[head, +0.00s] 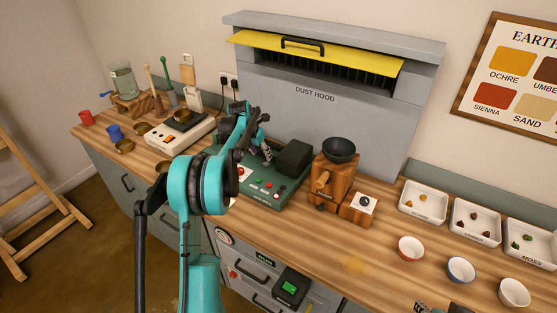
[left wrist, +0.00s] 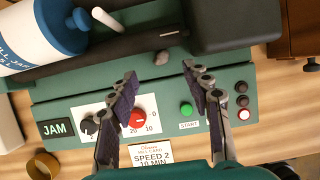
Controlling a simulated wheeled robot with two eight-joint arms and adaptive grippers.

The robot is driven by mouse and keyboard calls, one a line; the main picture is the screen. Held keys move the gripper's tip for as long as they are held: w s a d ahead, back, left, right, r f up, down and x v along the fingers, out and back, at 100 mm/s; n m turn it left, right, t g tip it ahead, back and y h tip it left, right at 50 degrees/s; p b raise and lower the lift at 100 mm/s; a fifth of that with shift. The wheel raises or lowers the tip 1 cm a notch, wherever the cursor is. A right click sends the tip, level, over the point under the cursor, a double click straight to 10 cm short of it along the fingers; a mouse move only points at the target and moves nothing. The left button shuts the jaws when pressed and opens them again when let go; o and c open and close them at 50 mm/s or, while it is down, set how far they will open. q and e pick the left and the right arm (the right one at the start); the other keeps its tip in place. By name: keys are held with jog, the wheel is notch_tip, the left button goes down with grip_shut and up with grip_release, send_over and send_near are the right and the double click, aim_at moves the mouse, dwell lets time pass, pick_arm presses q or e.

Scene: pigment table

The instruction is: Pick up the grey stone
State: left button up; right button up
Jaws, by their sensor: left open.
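The grey stone (left wrist: 161,57) is small and rounded. In the left wrist view it lies on the green mill (left wrist: 60,95), by the dark roller bar and just beyond the gap between my fingertips. My left gripper (left wrist: 160,74) is open and empty, pointing at the stone, with its fingers over the mill's front panel. In the head view my left gripper (head: 264,150) is over the green mill (head: 265,195), and I cannot make out the stone there. A dark part of my right gripper (head: 437,307) shows at the bottom edge, mostly cut off.
A white jar with a blue lid (left wrist: 62,25) lies on the mill at left. A dark box (head: 293,157) stands at the mill's right end. A wooden grinder (head: 330,180) is right of it. The dust hood (head: 320,115) rises behind. Bowls (head: 410,248) stand at right.

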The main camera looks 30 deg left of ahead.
aim_at(266, 162)
pick_arm(q)
jog(key=b+x, duration=0.2)
jog(key=x, duration=0.4)
jog(key=shift+w+f, duration=0.1)
jog(key=shift+f, duration=0.15)
jog(key=shift+w+f, duration=0.25)
jog(key=shift+f, duration=0.15)
jog(key=shift+s+r, duration=0.1)
jog(key=shift+c, duration=0.9)
jog(key=c, duration=0.9)
